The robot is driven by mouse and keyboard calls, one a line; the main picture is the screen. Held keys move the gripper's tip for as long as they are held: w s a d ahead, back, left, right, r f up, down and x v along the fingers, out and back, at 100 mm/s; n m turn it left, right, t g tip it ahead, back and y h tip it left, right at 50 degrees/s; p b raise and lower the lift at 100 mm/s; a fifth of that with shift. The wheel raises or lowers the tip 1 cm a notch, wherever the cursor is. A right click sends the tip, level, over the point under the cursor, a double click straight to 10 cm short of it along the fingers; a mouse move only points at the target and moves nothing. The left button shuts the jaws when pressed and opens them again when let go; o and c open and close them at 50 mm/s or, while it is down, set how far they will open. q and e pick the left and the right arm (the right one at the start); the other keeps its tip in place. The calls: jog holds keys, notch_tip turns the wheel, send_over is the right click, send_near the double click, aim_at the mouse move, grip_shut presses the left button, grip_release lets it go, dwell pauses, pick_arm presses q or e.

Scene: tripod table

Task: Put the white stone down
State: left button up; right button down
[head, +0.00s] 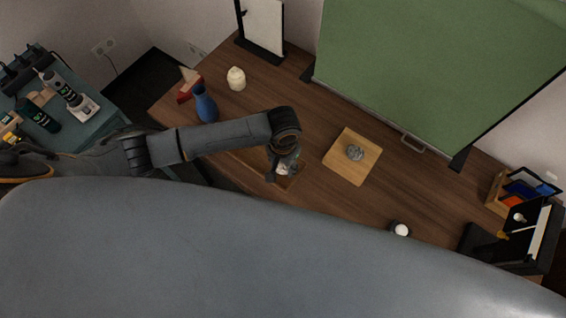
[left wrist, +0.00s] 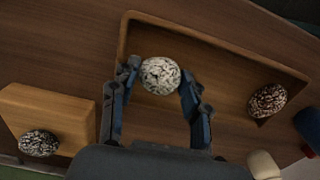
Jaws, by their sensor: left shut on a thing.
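My left gripper (head: 284,174) reaches in from the left over the table and is shut on the white stone. In the left wrist view the white stone (left wrist: 160,75), pale with dark speckles, sits between the two fingertips of the left gripper (left wrist: 158,84). Behind it is a shallow wooden tray (left wrist: 215,40) with a raised rim; I cannot tell whether the stone touches its floor. A brown speckled stone (left wrist: 267,99) lies in the tray to the right. A grey speckled stone (left wrist: 38,143) rests on a wooden block (left wrist: 62,108). My right gripper is not in view.
In the head view a blue vase (head: 206,104), a red object (head: 187,88) and a cream candle (head: 236,78) stand at the table's left. A green panel (head: 430,65) stands behind. A small white ball (head: 401,230) is near the front edge.

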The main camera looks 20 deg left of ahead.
pick_arm(q)
jog(key=shift+f, duration=0.1)
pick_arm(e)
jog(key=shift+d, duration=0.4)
pick_arm(q)
jog(key=o, duration=0.9)
notch_tip(320, 180, up, 12)
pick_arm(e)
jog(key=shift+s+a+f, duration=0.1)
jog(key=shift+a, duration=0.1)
pick_arm(q)
jog(key=shift+d, duration=0.15)
